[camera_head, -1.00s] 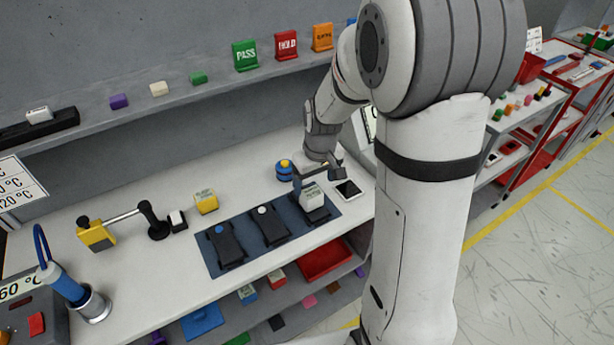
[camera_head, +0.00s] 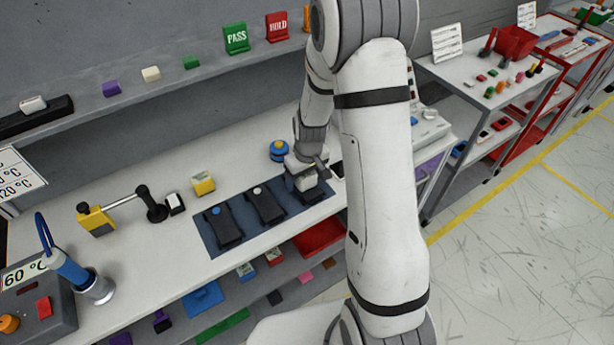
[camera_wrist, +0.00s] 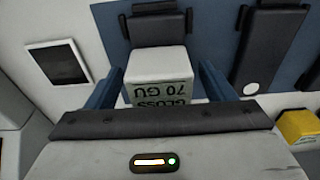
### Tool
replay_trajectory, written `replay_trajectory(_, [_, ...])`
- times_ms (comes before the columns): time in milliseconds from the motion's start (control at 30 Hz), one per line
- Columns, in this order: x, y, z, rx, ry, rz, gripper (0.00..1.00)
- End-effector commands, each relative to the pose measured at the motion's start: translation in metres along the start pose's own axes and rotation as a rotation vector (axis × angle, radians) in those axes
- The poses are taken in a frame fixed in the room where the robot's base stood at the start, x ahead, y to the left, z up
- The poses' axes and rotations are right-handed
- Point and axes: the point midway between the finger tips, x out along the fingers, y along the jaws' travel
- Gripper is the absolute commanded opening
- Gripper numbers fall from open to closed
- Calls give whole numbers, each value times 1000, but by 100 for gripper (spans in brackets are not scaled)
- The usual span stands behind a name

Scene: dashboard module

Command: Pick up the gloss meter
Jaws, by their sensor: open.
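The gloss meter (camera_wrist: 158,72) is a white block with a green label reading "GLOSS 70 GU". In the wrist view it stands between the two blue fingers of my open gripper (camera_wrist: 162,84), with a gap at the finger on its right. Its label side is partly hidden by the gripper body. In the head view the gloss meter (camera_head: 306,181) is on the rightmost dark module (camera_head: 312,194) on the blue mat (camera_head: 212,240). My gripper (camera_head: 306,170) is over it and hides its upper part.
Two more dark modules (camera_head: 224,227) (camera_head: 264,206) lie to the left on the mat. A dark-screened white tablet (camera_wrist: 57,62) lies beside the mat. A yellow block (camera_head: 203,183) stands on the bench behind the mat.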

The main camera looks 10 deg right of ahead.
Motion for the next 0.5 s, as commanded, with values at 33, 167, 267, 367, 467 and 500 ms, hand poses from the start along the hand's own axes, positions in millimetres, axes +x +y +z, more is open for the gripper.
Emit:
replay_trajectory(33, [1,0,0,0,0,0,76])
replay_trajectory(167, [0,0,0,0,1,0,76])
replay_trajectory(267, [0,0,0,0,1,0,71])
replay_trajectory(367, [0,0,0,0,0,0,62])
replay_trajectory(467, [0,0,0,1,0,0,54])
replay_trajectory(500, [0,0,0,1,0,0,51])
